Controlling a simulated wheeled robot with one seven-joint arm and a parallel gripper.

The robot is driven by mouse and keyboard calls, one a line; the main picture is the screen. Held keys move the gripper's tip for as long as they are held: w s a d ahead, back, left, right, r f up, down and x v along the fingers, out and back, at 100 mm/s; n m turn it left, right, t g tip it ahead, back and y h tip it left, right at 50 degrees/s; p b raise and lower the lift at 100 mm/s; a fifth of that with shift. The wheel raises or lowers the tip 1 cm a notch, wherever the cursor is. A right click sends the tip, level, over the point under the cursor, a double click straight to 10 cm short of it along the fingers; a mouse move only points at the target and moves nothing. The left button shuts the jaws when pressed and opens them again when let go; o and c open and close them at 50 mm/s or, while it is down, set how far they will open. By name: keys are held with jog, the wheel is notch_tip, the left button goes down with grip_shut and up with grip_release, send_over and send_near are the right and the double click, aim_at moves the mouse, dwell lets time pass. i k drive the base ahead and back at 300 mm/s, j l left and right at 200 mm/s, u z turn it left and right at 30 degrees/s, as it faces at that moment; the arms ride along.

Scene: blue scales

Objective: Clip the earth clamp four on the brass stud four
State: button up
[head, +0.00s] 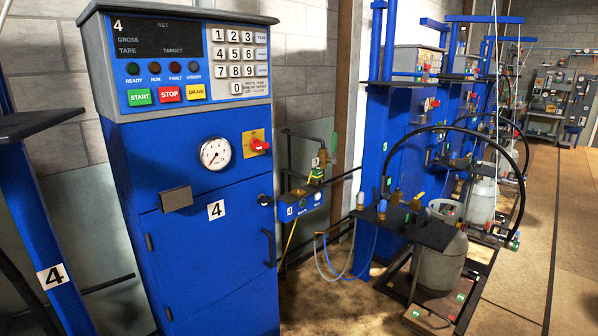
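A small blue bracket (302,206) marked 4 juts out to the right of the big blue cabinet, with a brass-coloured piece (298,192) on its top. A green and brass fitting (318,172) stands just above and behind it. A yellow lead (291,240) hangs below the bracket. I cannot tell for sure which of these small parts is earth clamp four or brass stud four, or whether any clamp touches a stud. My gripper is not in view.
The blue cabinet (205,265) with keypad, gauge and number 4 stands in front at left. A blue post (45,235) with a 4 is at far left. A grey cylinder (437,262) stands on a black frame at right. Brown floor (520,280) is open farther right.

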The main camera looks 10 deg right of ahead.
aim_at(316, 173)
jog(key=i+l+u, duration=0.2)
jog(key=l, duration=0.3)
jog(key=i+l+u, duration=0.15)
jog(key=l, duration=0.3)
jog(key=i+l+u, duration=0.2)
jog(key=l, duration=0.35)
jog(key=l+u, duration=0.15)
jog(key=l, duration=0.35)
jog(key=i+l+u, duration=0.2)
jog(key=l, duration=0.35)
jog(key=i+l+u, duration=0.15)
jog(key=l, duration=0.55)
jog(key=l+u, duration=0.1)
jog(key=l, duration=0.65)
